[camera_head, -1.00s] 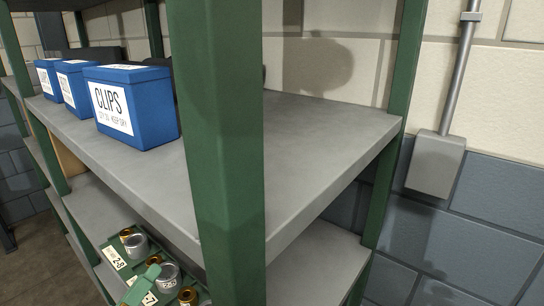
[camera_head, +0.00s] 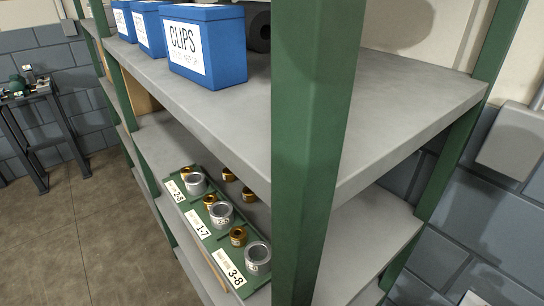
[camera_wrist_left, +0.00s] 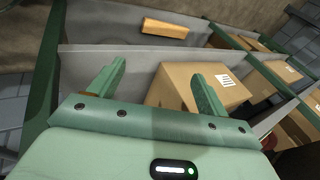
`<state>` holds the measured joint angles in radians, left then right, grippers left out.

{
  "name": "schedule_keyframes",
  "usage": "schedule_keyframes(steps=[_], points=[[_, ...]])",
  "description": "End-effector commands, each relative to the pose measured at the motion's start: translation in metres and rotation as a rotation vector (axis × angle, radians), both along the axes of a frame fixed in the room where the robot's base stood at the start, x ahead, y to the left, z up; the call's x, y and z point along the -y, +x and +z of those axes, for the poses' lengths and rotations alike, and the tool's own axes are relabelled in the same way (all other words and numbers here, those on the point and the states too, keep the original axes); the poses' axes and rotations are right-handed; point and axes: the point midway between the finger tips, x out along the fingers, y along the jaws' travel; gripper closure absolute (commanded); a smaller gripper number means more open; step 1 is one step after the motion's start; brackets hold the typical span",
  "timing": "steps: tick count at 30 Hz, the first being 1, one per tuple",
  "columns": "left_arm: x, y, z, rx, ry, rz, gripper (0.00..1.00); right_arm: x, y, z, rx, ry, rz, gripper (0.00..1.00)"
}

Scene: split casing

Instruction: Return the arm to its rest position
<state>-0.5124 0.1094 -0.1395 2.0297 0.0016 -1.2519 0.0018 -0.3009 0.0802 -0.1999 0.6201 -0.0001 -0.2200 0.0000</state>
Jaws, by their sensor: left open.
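My left gripper (camera_wrist_left: 157,88) shows in the left wrist view with its two green fingers wide apart. Nothing is between the fingers. A cardboard box (camera_wrist_left: 175,82) with a white label lies beyond the fingertips on a grey shelf; I cannot tell how far off it is. Neither gripper nor arm shows in the head view. My right gripper is in no view.
A grey shelf rack with green posts (camera_head: 312,150) fills the head view. Blue boxes, one marked CLIPS (camera_head: 203,45), stand on the upper shelf. A green tray (camera_head: 232,262) below holds several silver and brass parts. A small table (camera_head: 35,110) stands far left. Open floor (camera_head: 90,235) lies left.

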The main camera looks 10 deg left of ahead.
Motion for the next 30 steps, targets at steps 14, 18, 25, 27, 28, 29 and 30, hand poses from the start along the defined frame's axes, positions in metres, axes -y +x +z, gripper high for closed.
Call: schedule_keyframes(steps=[14,18,25,27,28,29,30], points=[[0.025,-0.155,-0.236,-0.271,-0.275,0.167,0.22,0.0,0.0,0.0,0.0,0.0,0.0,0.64],[0.021,-0.206,-0.262,-0.318,-0.311,0.237,0.22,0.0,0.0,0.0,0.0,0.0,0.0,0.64],[0.018,-0.23,-0.27,-0.335,-0.323,0.273,0.22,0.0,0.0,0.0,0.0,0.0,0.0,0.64],[0.018,-0.23,-0.27,-0.335,-0.323,0.273,0.22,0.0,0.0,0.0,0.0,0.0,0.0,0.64],[0.018,-0.23,-0.27,-0.335,-0.323,0.273,0.22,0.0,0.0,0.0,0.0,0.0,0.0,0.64],[0.018,-0.23,-0.27,-0.335,-0.323,0.273,0.22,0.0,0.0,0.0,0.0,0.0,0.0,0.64],[0.018,-0.23,-0.27,-0.335,-0.323,0.273,0.22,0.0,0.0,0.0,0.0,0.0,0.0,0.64]])
